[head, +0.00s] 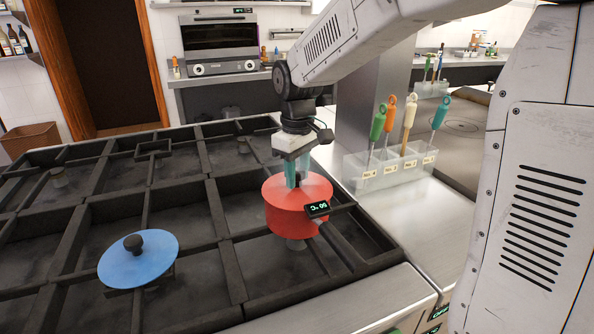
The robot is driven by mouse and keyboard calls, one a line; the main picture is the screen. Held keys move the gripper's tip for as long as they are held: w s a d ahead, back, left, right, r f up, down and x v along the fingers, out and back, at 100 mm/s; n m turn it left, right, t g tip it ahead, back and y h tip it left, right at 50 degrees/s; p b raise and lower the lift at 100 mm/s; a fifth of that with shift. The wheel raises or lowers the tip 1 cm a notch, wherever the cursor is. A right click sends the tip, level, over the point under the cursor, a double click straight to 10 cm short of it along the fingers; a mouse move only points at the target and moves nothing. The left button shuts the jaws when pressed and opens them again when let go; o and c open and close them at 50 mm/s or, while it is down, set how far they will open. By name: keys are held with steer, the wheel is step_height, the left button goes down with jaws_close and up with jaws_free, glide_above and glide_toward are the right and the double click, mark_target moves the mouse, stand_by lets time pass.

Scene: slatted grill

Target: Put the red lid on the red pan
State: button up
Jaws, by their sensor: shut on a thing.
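The red pan (297,221) stands on the slatted grill at the middle right. Its dark handle (339,246) points to the lower right, and a small display sits at the handle's root. The red lid (278,189) is a flat red disc at the top of the pan. It looks level and lined up with the rim; I cannot tell whether a thin gap remains. My gripper (297,181) points straight down over the lid, its pale teal fingers shut on the lid's dark knob, which they partly hide.
A blue lid (138,262) with a black knob lies on the grill at the lower left. A clear holder (375,175) with several coloured-handled utensils stands on the counter right of the pan. Dark raised grill bars surround the pan. The space left of it is clear.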

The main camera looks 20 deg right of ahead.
steer(key=o, duration=1.1)
steer(key=shift+o, duration=0.2)
steer(key=shift+r, duration=0.1)
step_height(320, 180, up, 8)
steer(key=shift+f, duration=0.2)
steer(key=s, duration=0.1)
steer(key=s+f+m, duration=0.1)
steer(key=s, duration=0.1)
steer(key=s+f+m, duration=0.1)
steer(key=shift+s+d+f+g, duration=0.15)
steer(key=shift+f+g, duration=0.05)
steer(key=shift+g, duration=0.1)
steer(key=s+d+f+m+t, duration=0.1)
steer(key=s+m, duration=0.1)
steer(key=s, duration=1)
steer(key=s+d+f+m+t, duration=0.1)
steer(key=s+m, duration=0.1)
steer(key=s, duration=0.9)
steer(key=shift+s+d, duration=0.35)
